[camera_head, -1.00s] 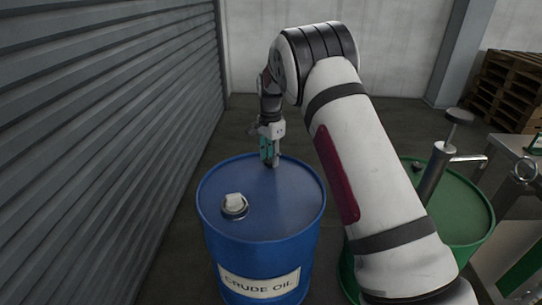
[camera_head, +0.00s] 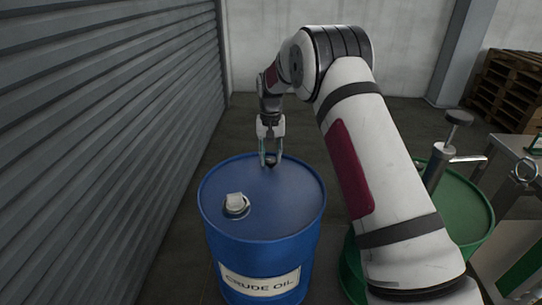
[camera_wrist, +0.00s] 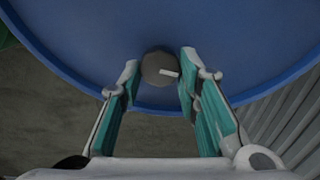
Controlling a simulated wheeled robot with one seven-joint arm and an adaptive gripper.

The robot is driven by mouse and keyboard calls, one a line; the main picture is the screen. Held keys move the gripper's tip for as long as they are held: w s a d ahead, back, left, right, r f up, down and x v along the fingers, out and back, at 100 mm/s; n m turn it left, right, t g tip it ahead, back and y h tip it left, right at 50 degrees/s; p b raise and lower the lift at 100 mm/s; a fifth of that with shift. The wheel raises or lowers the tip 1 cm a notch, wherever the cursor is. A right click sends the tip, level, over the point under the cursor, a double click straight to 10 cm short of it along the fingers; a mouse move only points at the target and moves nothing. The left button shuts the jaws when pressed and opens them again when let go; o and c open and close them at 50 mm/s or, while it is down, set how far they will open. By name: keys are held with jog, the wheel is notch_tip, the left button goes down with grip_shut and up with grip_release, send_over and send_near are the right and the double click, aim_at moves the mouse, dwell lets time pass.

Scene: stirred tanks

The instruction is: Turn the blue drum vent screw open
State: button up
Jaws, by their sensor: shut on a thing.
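The blue drum (camera_head: 290,205) stands upright, labelled "CRUDE OIL" on its front. Its vent screw (camera_wrist: 158,69) is a small round grey knob with a pale mark pointing right in the wrist view, close to the rim. In the head view the screw sits at the far edge of the lid, mostly hidden between the fingers. My gripper (camera_head: 270,162) points down over it, one finger on each side. In the wrist view my gripper (camera_wrist: 160,76) is shut on the screw, with teal pads along both fingers.
A larger bung cap (camera_head: 236,205) stands on the near left of the lid. A green drum (camera_head: 470,215) with a metal pump (camera_head: 440,165) is at the right, behind my arm. A ribbed shutter wall (camera_head: 110,130) runs along the left. Pallets (camera_head: 505,90) are at the back right.

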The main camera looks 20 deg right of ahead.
aim_at(270, 159)
jog(key=shift+n, duration=1.2)
jog(key=o, duration=1.1)
jog(key=shift+o, duration=0.2)
notch_tip(270, 159, up, 12)
